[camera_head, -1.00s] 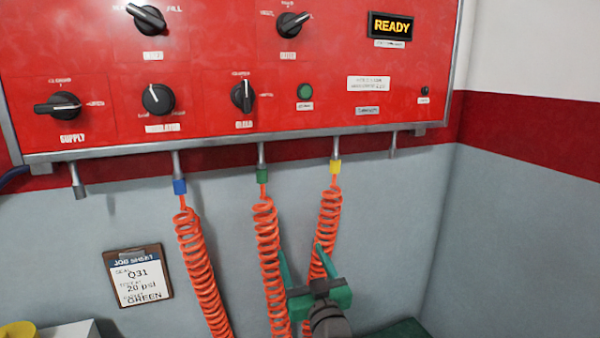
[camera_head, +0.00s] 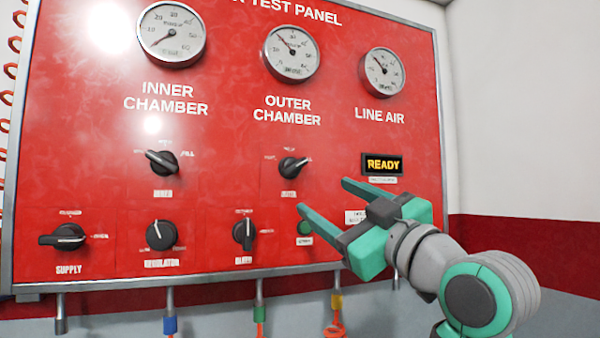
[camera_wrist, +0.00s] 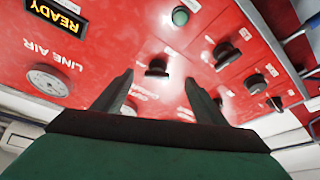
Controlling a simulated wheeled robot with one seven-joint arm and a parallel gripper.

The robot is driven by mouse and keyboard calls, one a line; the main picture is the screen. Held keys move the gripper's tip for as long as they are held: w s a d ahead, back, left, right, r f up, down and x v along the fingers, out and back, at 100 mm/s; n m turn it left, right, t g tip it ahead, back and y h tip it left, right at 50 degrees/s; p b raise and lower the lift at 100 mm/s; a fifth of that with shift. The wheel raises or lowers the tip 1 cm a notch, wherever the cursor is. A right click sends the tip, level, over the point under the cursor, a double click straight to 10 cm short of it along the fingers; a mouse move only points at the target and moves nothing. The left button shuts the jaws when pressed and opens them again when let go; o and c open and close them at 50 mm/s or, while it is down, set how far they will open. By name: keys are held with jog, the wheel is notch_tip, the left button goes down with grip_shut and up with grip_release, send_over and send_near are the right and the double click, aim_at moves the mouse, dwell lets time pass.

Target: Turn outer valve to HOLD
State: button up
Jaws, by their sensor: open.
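The outer valve is a black knob (camera_head: 292,168) below the OUTER CHAMBER lettering on the red panel. Its handle slants, with the pale mark toward the upper right; the small position labels around it are too blurred to read. My gripper (camera_head: 324,196) is open and empty, right of and slightly below the knob in the head view, apart from it. In the wrist view the knob (camera_wrist: 157,66) shows just beyond and between my two fingertips (camera_wrist: 158,80). The gap to the panel is hard to judge.
The inner knob (camera_head: 162,163) is to the left. The bleed knob (camera_head: 244,232) and green button (camera_head: 305,228) lie below. The READY display (camera_head: 383,164) is close to the upper finger. Gauges sit above, such as the outer chamber gauge (camera_head: 292,53). Hoses hang below.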

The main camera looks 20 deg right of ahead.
aim_at(297, 168)
jog(key=shift+n, duration=0.4)
jog(key=w+a+r, duration=0.1)
jog(key=w+r, duration=0.1)
jog(key=w+a+r, duration=0.1)
jog(key=w+r, duration=0.1)
jog(key=w, duration=0.1)
jog(key=w+a+r, duration=0.1)
jog(key=w+r, duration=0.1)
jog(key=w, duration=0.1)
jog(key=shift+w, duration=0.1)
jog(key=c, duration=1.1)
jog(key=shift+o, duration=0.2)
